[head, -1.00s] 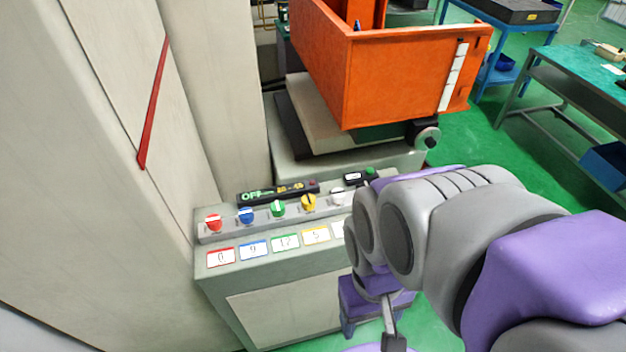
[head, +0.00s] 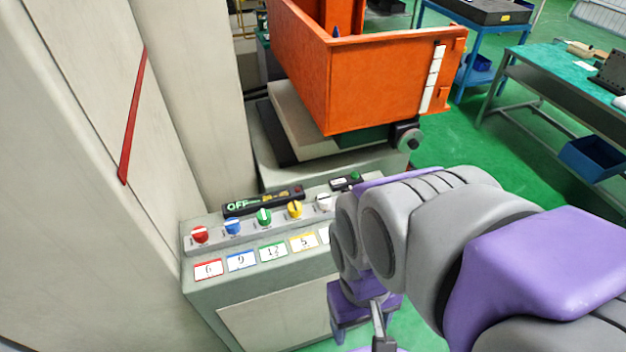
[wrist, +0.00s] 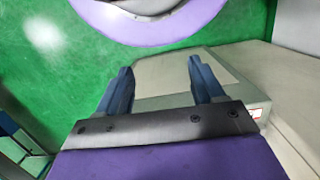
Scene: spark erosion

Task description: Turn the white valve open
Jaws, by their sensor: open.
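My gripper (head: 350,330) hangs low in front of the box's right part in the head view. In the wrist view my gripper (wrist: 158,80) has its two blue fingers wide apart with nothing between them. The box's pale front (wrist: 170,75) shows beyond the fingers. The white valve does not show in the wrist view.
Red (head: 200,236), blue (head: 232,228), green (head: 264,217) and yellow (head: 295,210) knobs sit left of the white one. A display (head: 262,200) reading OFF lies behind them. A tall cabinet (head: 70,150) stands left. An orange tank (head: 370,85) stands behind.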

